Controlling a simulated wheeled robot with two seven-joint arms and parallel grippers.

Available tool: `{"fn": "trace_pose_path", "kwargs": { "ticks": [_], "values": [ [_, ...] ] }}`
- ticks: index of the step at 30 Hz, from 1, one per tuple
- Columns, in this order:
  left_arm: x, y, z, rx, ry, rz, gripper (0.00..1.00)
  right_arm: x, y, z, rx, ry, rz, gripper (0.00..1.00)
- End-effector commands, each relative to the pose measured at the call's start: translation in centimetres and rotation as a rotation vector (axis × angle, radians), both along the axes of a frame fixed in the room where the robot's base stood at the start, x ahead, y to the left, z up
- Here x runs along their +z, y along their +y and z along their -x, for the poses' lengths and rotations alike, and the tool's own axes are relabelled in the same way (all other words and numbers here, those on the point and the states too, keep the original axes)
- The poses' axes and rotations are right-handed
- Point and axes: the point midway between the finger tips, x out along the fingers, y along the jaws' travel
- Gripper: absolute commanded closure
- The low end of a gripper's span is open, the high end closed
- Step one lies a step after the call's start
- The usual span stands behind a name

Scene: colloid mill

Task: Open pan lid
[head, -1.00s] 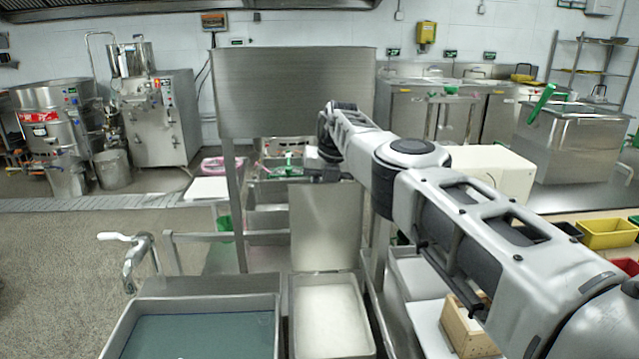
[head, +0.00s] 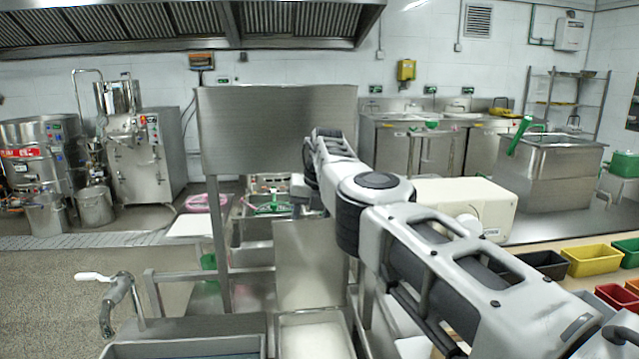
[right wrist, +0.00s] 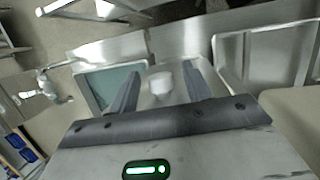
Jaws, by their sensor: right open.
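The pan (head: 315,338) is a metal container with white contents at the bottom middle of the head view. Its lid (head: 311,262) is a flat metal panel standing upright at the pan's back edge. My right gripper (head: 303,200) is above the lid at the end of my right arm; its fingers are hard to make out there. In the right wrist view my right gripper (right wrist: 163,92) is open, with a pale round shape (right wrist: 161,83) seen between the fingers; I cannot tell what it is. Nothing shows held. My left gripper is not in view.
A basin (head: 185,347) of blue-green liquid lies left of the pan, with a tap (head: 118,292) beside it. A tall metal panel (head: 278,130) stands behind. A cream box (head: 470,200) and coloured bins (head: 592,260) are at right.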

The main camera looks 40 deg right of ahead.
Motion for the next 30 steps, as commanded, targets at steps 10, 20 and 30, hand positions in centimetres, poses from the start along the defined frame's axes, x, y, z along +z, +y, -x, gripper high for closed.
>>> {"fn": "trace_pose_path", "kwargs": {
  "ticks": [10, 20, 30],
  "values": [
    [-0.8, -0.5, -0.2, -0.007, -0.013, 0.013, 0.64, 7.7, -0.2, 2.5, -0.001, -0.005, -0.002, 0.52],
    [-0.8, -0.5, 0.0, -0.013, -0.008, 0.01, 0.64, 12.8, -0.4, 4.1, -0.002, -0.002, -0.002, 0.52],
    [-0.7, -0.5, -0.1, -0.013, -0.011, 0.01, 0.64, 13.4, -0.5, 4.3, -0.002, 0.0, -0.001, 0.52]
  ]
}}
